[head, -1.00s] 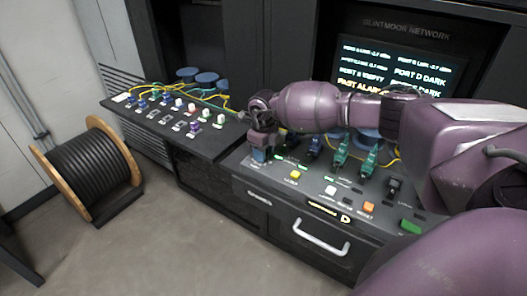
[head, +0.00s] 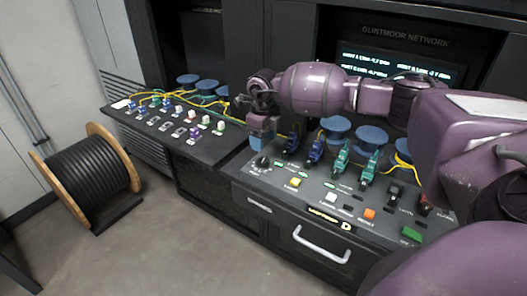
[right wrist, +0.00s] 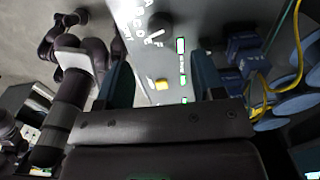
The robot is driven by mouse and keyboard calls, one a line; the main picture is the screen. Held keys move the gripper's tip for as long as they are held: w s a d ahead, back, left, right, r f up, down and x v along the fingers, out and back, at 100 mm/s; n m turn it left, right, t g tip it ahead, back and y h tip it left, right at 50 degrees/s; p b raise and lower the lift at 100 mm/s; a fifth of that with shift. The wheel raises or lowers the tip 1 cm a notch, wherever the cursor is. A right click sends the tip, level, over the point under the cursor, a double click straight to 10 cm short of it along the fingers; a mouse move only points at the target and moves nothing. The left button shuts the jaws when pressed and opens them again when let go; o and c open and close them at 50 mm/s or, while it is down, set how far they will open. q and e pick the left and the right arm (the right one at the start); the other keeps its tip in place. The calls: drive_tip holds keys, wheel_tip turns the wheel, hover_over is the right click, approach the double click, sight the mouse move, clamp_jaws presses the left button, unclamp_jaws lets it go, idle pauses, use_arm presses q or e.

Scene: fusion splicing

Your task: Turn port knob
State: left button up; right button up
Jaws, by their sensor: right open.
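The port knob (head: 262,161) is a small dark round knob at the left end of the black console panel. In the right wrist view the knob (right wrist: 159,26) carries a white pointer mark, with white letters beside it. My right gripper (head: 262,140) points down just above and behind the knob, apart from it. In the right wrist view my right gripper (right wrist: 160,66) has its two blue fingers wide apart with nothing between them; the knob lies beyond the fingertips. My left gripper cannot be made out in either view.
Right of the knob are blue connectors (head: 314,152), green connectors (head: 341,160), a yellow button (head: 295,182) and an orange button (head: 369,214). A lit screen (head: 400,66) stands behind, partly hidden by my arm. A side shelf (head: 170,128) holds small connectors. A cable reel (head: 92,170) stands on the floor.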

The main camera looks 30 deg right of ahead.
drive_tip(key=shift+r, duration=1.65)
